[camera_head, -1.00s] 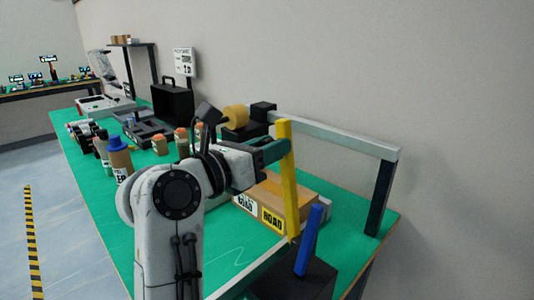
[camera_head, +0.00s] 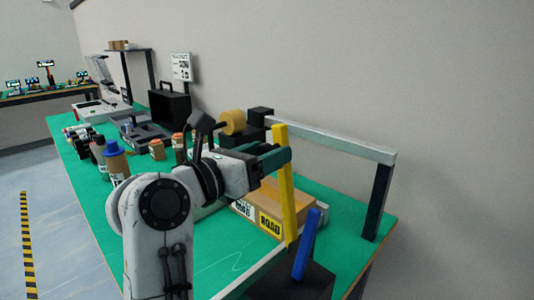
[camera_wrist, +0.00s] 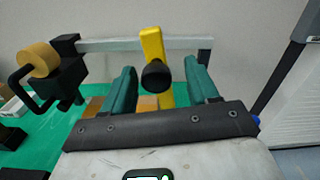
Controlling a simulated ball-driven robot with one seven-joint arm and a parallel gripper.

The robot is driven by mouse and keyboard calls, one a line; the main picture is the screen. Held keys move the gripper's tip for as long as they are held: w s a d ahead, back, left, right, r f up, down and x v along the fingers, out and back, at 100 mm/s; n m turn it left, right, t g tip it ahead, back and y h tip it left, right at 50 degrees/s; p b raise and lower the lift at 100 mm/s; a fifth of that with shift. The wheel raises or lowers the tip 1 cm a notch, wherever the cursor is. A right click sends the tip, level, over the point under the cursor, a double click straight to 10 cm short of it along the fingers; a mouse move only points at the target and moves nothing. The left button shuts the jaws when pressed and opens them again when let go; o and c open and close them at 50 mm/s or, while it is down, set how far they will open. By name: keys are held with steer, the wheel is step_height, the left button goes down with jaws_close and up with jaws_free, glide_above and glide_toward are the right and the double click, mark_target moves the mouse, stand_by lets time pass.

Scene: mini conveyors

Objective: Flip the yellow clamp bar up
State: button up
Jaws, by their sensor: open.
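The yellow clamp bar (camera_head: 286,200) stands nearly upright in the head view, leaning slightly, at the near right of the green bench. My gripper (camera_head: 279,157) is at the bar's upper part. In the wrist view the yellow bar (camera_wrist: 152,44) shows between my two open green fingers (camera_wrist: 161,78), with gaps on both sides. A round black knob (camera_wrist: 156,76) stands in front of the bar there and hides part of it. I cannot tell whether a finger touches the bar.
A blue bar (camera_head: 306,243) rises from a black block (camera_head: 295,283) close by. A cardboard box (camera_head: 288,205) lies behind the yellow bar. A grey frame (camera_head: 335,143) spans the back, with a tan roll (camera_head: 232,122) at its left. Bottles and a black case (camera_head: 170,107) stand farther left.

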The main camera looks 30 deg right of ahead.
steer(key=v, duration=1)
steer(key=shift+b, duration=0.3)
